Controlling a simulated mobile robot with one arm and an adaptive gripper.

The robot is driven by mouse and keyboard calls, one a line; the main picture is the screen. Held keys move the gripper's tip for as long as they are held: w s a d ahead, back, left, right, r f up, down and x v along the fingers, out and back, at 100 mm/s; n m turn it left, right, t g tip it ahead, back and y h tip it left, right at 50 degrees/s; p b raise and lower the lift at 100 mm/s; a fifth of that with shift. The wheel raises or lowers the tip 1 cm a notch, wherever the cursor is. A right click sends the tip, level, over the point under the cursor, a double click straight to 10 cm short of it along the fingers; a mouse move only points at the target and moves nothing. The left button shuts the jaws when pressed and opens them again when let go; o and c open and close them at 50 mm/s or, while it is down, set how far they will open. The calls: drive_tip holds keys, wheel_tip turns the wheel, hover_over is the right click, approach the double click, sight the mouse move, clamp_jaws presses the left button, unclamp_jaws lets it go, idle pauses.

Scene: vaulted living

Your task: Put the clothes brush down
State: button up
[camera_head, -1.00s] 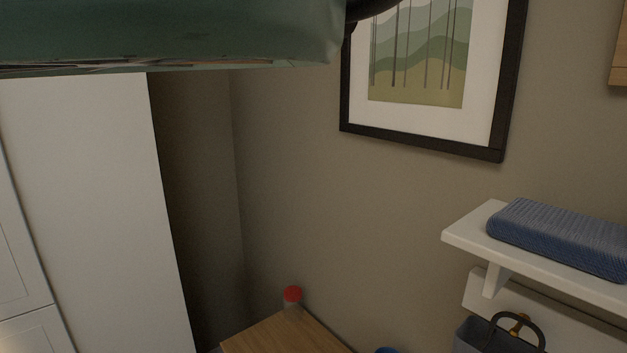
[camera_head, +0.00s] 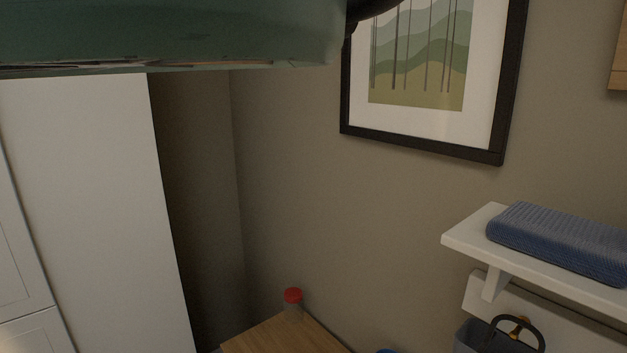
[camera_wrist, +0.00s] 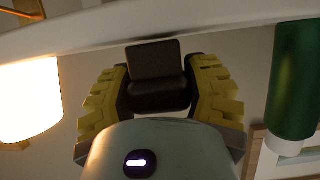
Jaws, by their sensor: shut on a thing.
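My gripper (camera_wrist: 158,72) shows in the wrist view with its two yellow ridged fingers closed in on a dark brown block-like thing. I take this to be the clothes brush (camera_wrist: 155,62). Only part of it shows, and its bristles cannot be made out. The gripper and the brush are not seen in the head view, where a large green-grey shape covers the top left. Whether the brush touches any surface cannot be told.
A wooden top (camera_head: 283,336) bears a red-capped container (camera_head: 292,300). A white shelf (camera_head: 463,238) holds a folded blue cloth (camera_head: 560,240), with a grey bin (camera_head: 470,338) below. A white cabinet (camera_head: 90,200) stands left. The wrist view shows a green cylinder (camera_wrist: 293,75) and a bright lamp (camera_wrist: 28,100).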

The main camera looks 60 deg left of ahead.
drive_tip(key=shift+f+b, duration=0.2)
drive_tip(key=shift+b, duration=0.1)
drive_tip(key=o, duration=1.2)
drive_tip(key=shift+o, duration=0.2)
drive_tip(key=shift+r, duration=0.1)
drive_tip(key=shift+r+p, duration=0.2)
drive_tip(key=shift+p, duration=0.2)
drive_tip(key=b+v, duration=0.8)
drive_tip(key=v, duration=0.4)
drive_tip(key=shift+d+f, duration=0.1)
